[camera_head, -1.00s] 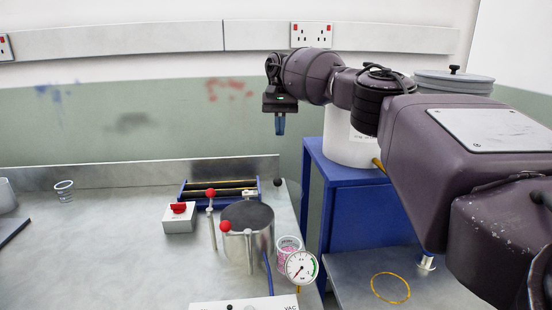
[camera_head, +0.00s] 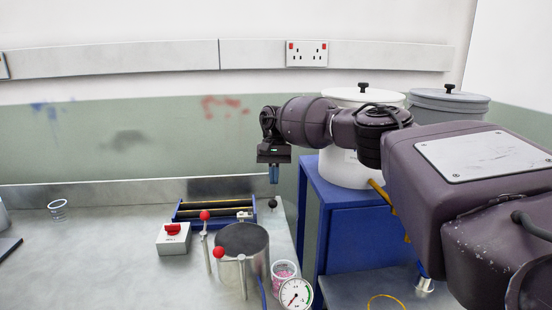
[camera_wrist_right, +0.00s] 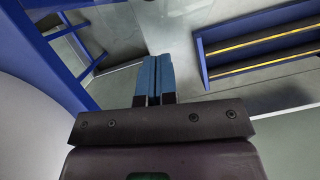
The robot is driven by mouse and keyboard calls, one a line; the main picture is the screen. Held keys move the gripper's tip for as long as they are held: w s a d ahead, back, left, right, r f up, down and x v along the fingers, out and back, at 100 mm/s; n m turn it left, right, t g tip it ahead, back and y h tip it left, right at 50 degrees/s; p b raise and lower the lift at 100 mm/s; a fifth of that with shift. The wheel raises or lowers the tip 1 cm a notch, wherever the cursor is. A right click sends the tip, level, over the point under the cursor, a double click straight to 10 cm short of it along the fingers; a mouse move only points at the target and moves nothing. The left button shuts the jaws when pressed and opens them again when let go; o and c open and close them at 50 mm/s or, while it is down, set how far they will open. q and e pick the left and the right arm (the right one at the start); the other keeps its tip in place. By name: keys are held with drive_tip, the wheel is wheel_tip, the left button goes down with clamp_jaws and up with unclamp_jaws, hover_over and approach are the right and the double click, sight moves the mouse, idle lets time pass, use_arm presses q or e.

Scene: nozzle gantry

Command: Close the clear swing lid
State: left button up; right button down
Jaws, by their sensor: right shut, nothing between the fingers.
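I cannot make out the clear swing lid for certain in either view. A low blue frame with dark, yellow-edged bars (camera_head: 215,209) stands at the back of the metal bench, and it shows in the right wrist view (camera_wrist_right: 265,48) at upper right. A black ball knob (camera_head: 273,203) is at its right end. My right gripper (camera_head: 274,178) has blue fingers pointing down, above and behind that knob in the picture. In the wrist view its fingertips (camera_wrist_right: 152,60) are together with nothing between them. My left gripper is not in view.
A metal pot (camera_head: 243,268) with red-knobbed rods, a dial gauge (camera_head: 295,294) and a switch box (camera_head: 174,239) stand in front of the frame. A blue cabinet (camera_head: 350,235) bearing a white lidded drum (camera_head: 345,168) is to the right.

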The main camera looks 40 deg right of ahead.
sight(268, 208)
drive_tip(key=shift+s+a+f+p, duration=0.35)
drive_tip(key=shift+s+a+p, duration=0.15)
drive_tip(key=shift+s+a, duration=0.1)
drive_tip(key=shift+s+a+f+p, duration=0.1)
drive_tip(key=shift+s+a+p, duration=0.3)
drive_tip(key=shift+s, duration=0.3)
drive_tip(key=shift+s+a+f, duration=0.2)
drive_tip(key=shift+a+f, duration=0.1)
drive_tip(key=shift+s+a+f, duration=0.1)
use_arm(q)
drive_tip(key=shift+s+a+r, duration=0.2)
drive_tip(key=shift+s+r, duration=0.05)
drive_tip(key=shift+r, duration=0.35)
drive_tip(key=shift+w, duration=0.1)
